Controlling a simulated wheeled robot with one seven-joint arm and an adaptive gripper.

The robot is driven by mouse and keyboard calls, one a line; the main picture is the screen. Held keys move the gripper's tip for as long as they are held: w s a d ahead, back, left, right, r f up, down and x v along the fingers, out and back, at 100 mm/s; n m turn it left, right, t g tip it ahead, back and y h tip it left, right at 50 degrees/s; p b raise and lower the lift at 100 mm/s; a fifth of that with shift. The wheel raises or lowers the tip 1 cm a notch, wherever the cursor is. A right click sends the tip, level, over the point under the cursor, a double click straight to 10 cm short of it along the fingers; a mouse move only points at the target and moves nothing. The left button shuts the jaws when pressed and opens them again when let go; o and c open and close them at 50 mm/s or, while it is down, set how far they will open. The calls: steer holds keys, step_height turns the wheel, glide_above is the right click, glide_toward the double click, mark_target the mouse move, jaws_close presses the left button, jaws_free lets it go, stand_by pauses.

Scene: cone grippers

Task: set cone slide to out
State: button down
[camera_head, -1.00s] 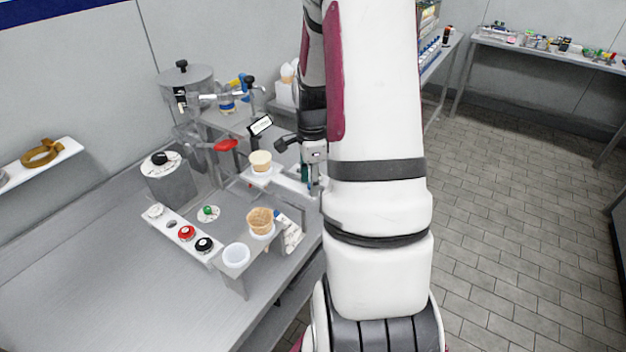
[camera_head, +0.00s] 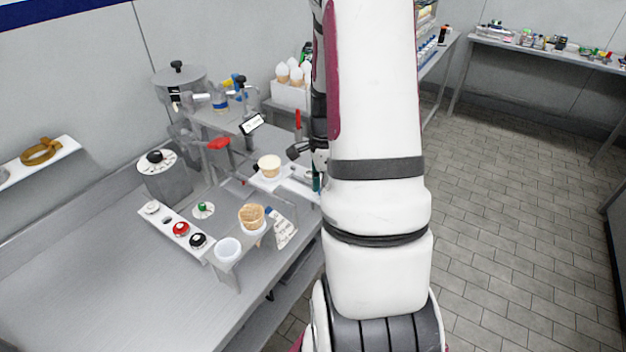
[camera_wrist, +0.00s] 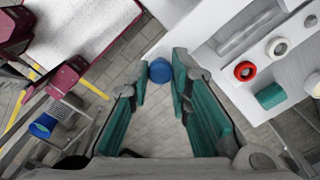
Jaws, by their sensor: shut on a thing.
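The cone slide (camera_head: 292,184) is a white plate extending toward my arm. A pale, cone-like cup (camera_head: 269,165) stands upright at its left end. My gripper (camera_head: 317,183) is at the slide's right end, mostly hidden behind my arm in the head view. In the wrist view my teal fingers (camera_wrist: 161,84) are closed around a round blue knob (camera_wrist: 161,70) at their tips. How the knob joins the slide is hidden.
A brown cone (camera_head: 252,215) stands in a lower holder beside a white cup (camera_head: 228,249). A red lever (camera_head: 219,143) and a small display (camera_head: 251,124) stand behind the slide. White-wrapped cones (camera_head: 290,73) stand in a rack at the back.

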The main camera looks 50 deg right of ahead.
steer(key=s, duration=0.3)
steer(key=s+p, duration=0.1)
steer(key=s, duration=0.1)
steer(key=shift+d, duration=0.25)
steer(key=c, duration=1.5)
jaws_free()
steer(key=shift+o, duration=0.2)
step_height(320, 180, up, 12)
steer(key=shift+w, duration=0.1)
